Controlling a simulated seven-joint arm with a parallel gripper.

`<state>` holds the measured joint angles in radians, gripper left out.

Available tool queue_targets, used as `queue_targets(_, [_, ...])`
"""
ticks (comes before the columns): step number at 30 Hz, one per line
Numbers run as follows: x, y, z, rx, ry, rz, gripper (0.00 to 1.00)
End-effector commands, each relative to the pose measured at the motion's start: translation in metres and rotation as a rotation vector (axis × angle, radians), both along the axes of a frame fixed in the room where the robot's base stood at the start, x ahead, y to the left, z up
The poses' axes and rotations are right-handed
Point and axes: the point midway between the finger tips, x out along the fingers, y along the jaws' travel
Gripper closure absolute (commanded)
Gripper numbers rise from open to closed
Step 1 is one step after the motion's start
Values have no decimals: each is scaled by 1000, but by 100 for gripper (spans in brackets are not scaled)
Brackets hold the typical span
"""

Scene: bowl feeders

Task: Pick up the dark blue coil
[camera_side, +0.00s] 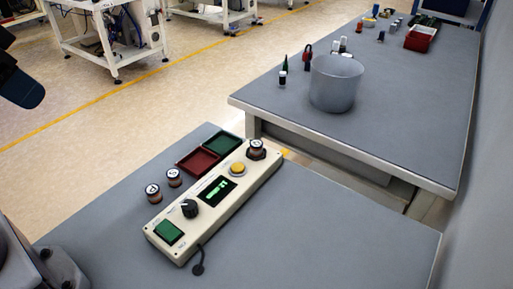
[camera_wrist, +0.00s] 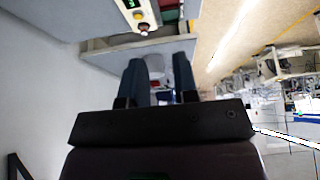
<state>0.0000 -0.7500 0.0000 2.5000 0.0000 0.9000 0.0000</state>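Two small coils with pale, dark-marked tops and brownish sides stand on the near grey table in the side view, the left coil (camera_side: 153,193) and the right coil (camera_side: 174,177). A third similar coil (camera_side: 257,149) sits at the far end of the control box (camera_side: 218,200). I cannot tell which coil is dark blue. My gripper (camera_wrist: 160,65) shows in the wrist view with its two dark fingers apart and nothing seen between them but background. It is away from the coils. A dark rounded part at the side view's upper left edge may belong to my arm.
A red tray (camera_side: 198,161) and a green tray (camera_side: 224,143) lie beside the box, which has a knob, a display and buttons. A grey bowl (camera_side: 335,84) and small items stand on the far table (camera_side: 400,120). A gap separates the tables. The near table's right part is clear.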

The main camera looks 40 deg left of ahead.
Motion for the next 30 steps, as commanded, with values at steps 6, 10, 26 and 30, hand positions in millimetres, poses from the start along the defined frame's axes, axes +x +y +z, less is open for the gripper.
queue_targets(6, [0, 0, 0, 0, 0, 0, 34])
queue_targets(10, [0, 0, 0, 0, 0, 0, 34])
queue_targets(26, [62, 18, -57, -72, 349, 144, 34])
queue_targets(30, [99, 17, -82, -176, 458, 230, 34])
